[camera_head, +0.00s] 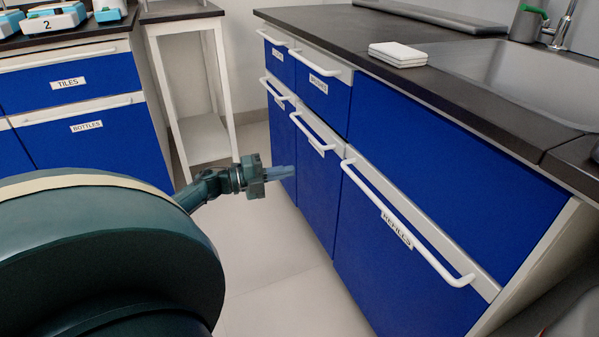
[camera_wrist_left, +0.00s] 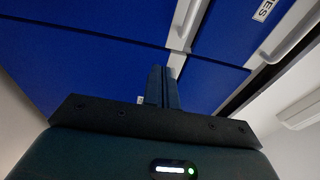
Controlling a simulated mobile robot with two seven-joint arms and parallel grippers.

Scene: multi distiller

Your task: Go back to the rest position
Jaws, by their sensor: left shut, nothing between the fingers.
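My left gripper (camera_head: 280,173) points to the right, in front of the blue cabinet doors on the right side of the head view. Its fingers are together and hold nothing. In the left wrist view the two shut fingers (camera_wrist_left: 163,88) stand side by side, with blue cabinet fronts (camera_wrist_left: 90,50) behind them. I cannot tell from these views whether the fingertips touch the cabinet. My right gripper is in neither view.
Blue cabinets (camera_head: 436,180) with protruding white handles (camera_head: 400,225) line the right. A white pad (camera_head: 398,54) lies on their dark counter beside a sink (camera_head: 530,75). Blue drawers (camera_head: 70,85) and a white stand (camera_head: 200,90) are at the back left. Floor (camera_head: 270,250) is clear between.

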